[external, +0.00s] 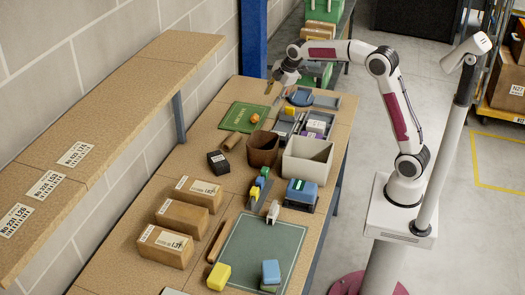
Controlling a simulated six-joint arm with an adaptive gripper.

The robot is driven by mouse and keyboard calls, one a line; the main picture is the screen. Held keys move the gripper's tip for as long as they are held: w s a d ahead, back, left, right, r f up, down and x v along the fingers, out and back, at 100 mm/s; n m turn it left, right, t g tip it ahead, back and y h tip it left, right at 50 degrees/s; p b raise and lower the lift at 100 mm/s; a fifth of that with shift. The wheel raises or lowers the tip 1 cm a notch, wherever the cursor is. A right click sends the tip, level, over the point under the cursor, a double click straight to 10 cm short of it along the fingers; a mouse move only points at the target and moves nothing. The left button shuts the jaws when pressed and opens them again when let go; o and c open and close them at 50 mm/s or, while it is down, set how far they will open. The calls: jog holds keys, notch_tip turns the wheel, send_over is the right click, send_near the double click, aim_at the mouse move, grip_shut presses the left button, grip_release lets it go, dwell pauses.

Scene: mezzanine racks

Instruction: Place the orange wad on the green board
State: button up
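The green board (236,115) lies flat at the far end of the workbench and has faint yellow markings. The orange wad (254,118) is a small round lump that appears to rest on the board near its right edge. My gripper (274,92) is above and behind the wad, near the board's far right corner, and apart from the wad. Its fingers look spread, with nothing visible between them.
A brown bin (263,149) and a whitish bin (297,168) stand in front of the board. A grey tray (285,127) with several items is to its right. Cardboard boxes (184,216) line the left, below a shelf (120,105). A dark green mat (250,250) lies nearer.

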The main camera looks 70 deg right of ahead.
jog(key=s+a+r+m, duration=0.3)
jog(key=s+a, duration=0.3)
jog(key=s, duration=0.3)
jog(key=s+a+r+m, duration=0.3)
jog(key=s+a, duration=0.3)
jog(key=s, duration=0.4)
jog(key=s+a+f+m, duration=0.2)
jog(key=s+a+f, duration=0.1)
jog(key=s, duration=0.6)
jog(key=s+a+f+m+y, duration=0.1)
jog(key=s+a+f+m, duration=0.1)
jog(key=s, duration=0.8)
jog(key=shift+a+f+m+t, duration=0.4)
jog(key=shift+f+m, duration=0.2)
